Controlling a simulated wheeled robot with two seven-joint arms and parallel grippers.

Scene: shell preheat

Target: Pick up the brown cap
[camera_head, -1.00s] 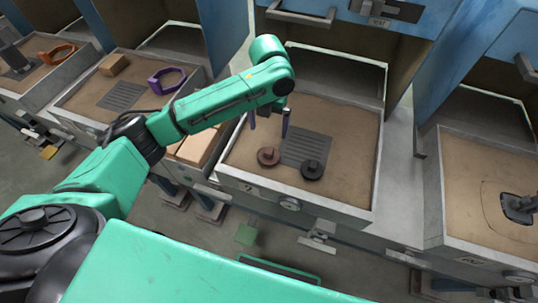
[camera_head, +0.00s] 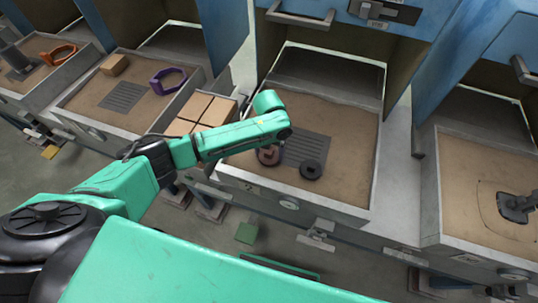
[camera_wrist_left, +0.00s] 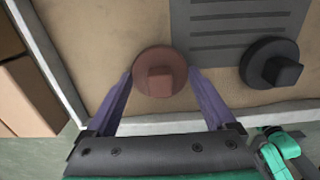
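The brown cap (camera_head: 270,157), a round disc with a raised block on top, lies on the sandy bed of the middle tray (camera_head: 349,175). In the head view my arm and fingers partly hide it. In the left wrist view the brown cap (camera_wrist_left: 160,72) sits between the two purple fingers of my left gripper (camera_wrist_left: 158,76). The fingers are spread, one on each side of its near half; I cannot tell whether they touch it. A similar black cap (camera_head: 311,169) lies to its right, also in the wrist view (camera_wrist_left: 270,64). My right gripper is not in view.
A grey slotted plate (camera_head: 306,147) lies between and behind the caps. The tray's walls stand close in front. Brown boxes (camera_head: 207,108) stand left of the tray. Neighbouring trays hold a purple ring (camera_head: 168,80) and a dark fixture (camera_head: 517,207).

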